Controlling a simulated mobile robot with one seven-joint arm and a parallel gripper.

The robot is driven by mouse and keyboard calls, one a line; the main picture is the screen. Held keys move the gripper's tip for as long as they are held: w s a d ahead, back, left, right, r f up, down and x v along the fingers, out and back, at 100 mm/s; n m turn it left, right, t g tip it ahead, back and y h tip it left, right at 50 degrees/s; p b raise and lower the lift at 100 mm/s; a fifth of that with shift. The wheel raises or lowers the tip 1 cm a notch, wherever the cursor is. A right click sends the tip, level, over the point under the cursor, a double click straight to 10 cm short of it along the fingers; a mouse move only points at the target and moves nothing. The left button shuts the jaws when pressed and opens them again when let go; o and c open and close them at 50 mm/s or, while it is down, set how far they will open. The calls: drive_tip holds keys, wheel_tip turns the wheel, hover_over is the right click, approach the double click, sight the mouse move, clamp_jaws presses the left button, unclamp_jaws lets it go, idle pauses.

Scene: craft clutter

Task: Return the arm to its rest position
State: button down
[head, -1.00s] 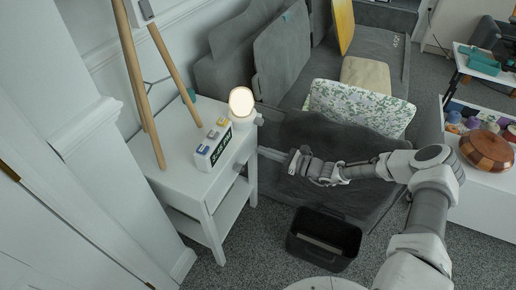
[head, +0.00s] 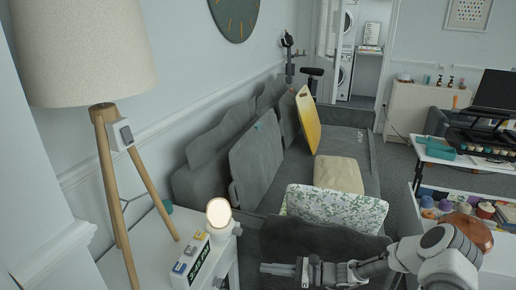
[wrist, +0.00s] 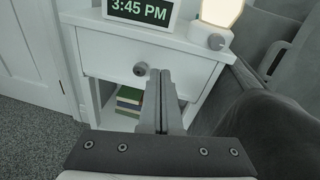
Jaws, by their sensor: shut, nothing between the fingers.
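My gripper (head: 264,268) reaches leftward from my arm at the bottom of the head view, in front of the grey sofa and close to the white side table (head: 140,262). In the wrist view my gripper (wrist: 161,72) has its two fingers together with nothing between them. They point at the table's drawer (wrist: 105,52), and the round drawer knob (wrist: 140,69) shows just left of the fingertips. The drawer looks closed. Whether the fingers touch the drawer front cannot be told.
On the table stand a digital clock (wrist: 140,10) reading 3:45 PM and a lit round lamp (head: 219,213). A tripod floor lamp (head: 108,170) stands at left. The grey sofa (head: 258,165) has a floral pillow (head: 335,208). Books (wrist: 130,98) lie under the drawer.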

drive_tip(key=s+d+r+n+t+h, duration=0.1)
drive_tip(key=s+d+r+n+h, duration=0.35)
drive_tip(key=s+r, duration=0.6)
drive_tip(key=s+d+r+n+h, duration=0.2)
drive_tip(key=s+r+n+h, duration=0.5)
drive_tip(key=r, duration=0.6)
drive_tip(key=s+d+r+n+t+h, duration=0.1)
drive_tip(key=s+d+r+n+h, duration=0.35)
drive_tip(key=s+r+n, duration=0.5)
wheel_tip(320, 180, up, 19)
drive_tip(key=m+p, duration=0.1)
drive_tip(key=p, duration=1.6)
drive_tip(key=shift+s+a+f+m, duration=0.15)
drive_tip(key=shift+s+a+m, duration=0.2)
drive_tip(key=shift+s+m, duration=0.05)
